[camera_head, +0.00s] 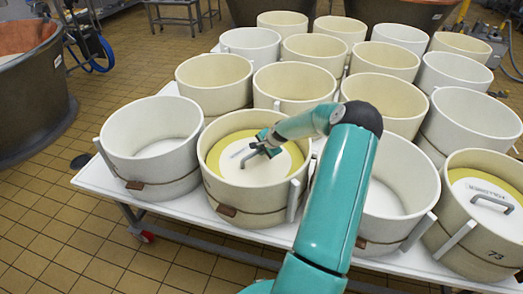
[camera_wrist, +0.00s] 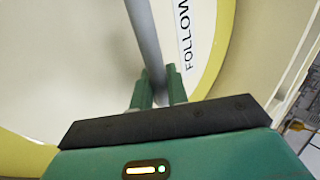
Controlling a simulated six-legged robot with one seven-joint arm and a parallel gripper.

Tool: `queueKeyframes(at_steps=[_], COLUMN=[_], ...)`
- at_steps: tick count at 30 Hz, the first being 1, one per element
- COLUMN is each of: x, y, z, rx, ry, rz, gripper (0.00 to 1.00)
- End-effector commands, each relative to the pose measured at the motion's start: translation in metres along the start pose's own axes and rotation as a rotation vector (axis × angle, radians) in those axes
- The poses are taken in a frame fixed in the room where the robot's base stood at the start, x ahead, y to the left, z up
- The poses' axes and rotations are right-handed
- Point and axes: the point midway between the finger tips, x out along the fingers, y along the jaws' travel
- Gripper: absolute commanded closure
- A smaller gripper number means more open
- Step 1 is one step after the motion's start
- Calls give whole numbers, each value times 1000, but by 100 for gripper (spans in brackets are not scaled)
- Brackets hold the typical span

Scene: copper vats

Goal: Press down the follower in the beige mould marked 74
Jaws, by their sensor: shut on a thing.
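A white follower (camera_head: 237,160) with a yellow rim and a grey bar handle lies inside a beige mould (camera_head: 250,205) in the front row. The mould's number does not show from here. My gripper (camera_head: 262,146) is over the follower, at its handle. In the wrist view my gripper (camera_wrist: 158,90) has its two green fingers shut on the grey handle (camera_wrist: 144,40), one finger on each side. The white follower face (camera_wrist: 60,60) fills the left, and a label with the letters "FOLLOW" (camera_wrist: 185,40) shows beside the handle.
A beige mould marked 73 (camera_head: 480,235) with its own follower (camera_head: 485,195) stands at the right. Empty white moulds (camera_head: 150,140) stand on both sides of the middle one. Several more moulds fill the white table (camera_head: 95,180) behind. A dark vat (camera_head: 30,110) stands left.

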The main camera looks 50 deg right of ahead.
Motion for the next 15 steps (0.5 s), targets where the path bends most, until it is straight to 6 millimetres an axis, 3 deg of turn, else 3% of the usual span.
queueKeyframes(at_steps=[1,2,5,15], x=[2,1,1,-1], y=[3,3,2,2], z=[1,1,0,0], rx=[2,2,2,2], ry=[-3,-3,-3,-1], rz=[5,5,4,4], gripper=[100,80,61,59])
